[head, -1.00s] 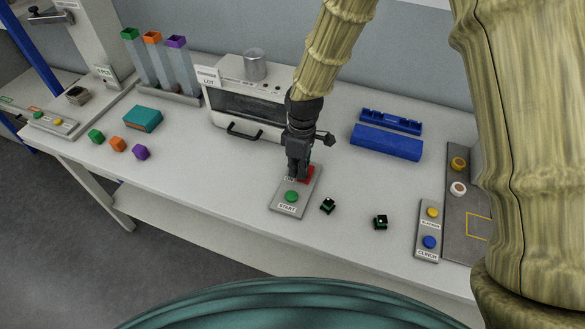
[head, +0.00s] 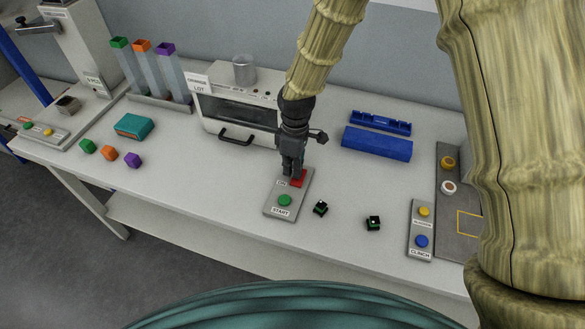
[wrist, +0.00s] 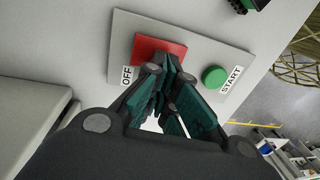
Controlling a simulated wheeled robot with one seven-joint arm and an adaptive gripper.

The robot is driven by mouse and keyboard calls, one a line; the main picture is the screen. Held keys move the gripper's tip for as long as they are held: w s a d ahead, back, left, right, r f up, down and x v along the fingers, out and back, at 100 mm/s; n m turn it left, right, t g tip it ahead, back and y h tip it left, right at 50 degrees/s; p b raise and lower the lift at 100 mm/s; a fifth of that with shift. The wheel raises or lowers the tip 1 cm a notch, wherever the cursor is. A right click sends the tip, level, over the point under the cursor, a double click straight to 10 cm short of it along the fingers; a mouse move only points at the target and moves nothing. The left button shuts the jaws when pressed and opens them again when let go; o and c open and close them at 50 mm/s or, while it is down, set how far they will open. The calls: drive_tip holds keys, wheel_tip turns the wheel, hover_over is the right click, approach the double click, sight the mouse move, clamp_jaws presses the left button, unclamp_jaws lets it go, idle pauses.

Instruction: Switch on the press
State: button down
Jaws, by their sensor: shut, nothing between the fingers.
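A grey control panel (head: 276,213) lies on the table in front of the white oven-like machine. It carries a red switch (head: 299,179) and a round green START button (head: 285,200). In the wrist view the label beside the red switch (wrist: 156,48) reads OFF, and the green button (wrist: 214,77) is to its right. My gripper (head: 291,174) is shut and empty, pointing down at the red switch. Its fingertips (wrist: 167,72) cover part of the switch; I cannot tell whether they touch it. Which machine is the press is not clear.
Two small dark green-black parts (head: 320,208) (head: 373,223) lie right of the panel. A blue holder (head: 377,143) is behind them. A panel with yellow and blue buttons (head: 420,231) stands at the right. Coloured cubes (head: 109,153) and a teal box (head: 134,127) are at the left.

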sight(292, 179)
drive_tip(key=shift+s+a+r+p, duration=0.1)
drive_tip(key=shift+s+r+p, duration=0.05)
drive_tip(key=shift+r+p, duration=0.9)
drive_tip(key=shift+s+r+p, duration=0.1)
drive_tip(key=shift+r+p, duration=0.6)
drive_tip(key=shift+r, duration=0.5)
drive_tip(key=shift+r+b, duration=0.15)
drive_tip(key=shift+b, duration=0.35)
wheel_tip(292, 179, up, 9)
drive_tip(key=s+b, duration=0.1)
drive_tip(key=b, duration=0.1)
drive_tip(key=shift+a+b, duration=0.2)
drive_tip(key=shift+b, duration=0.1)
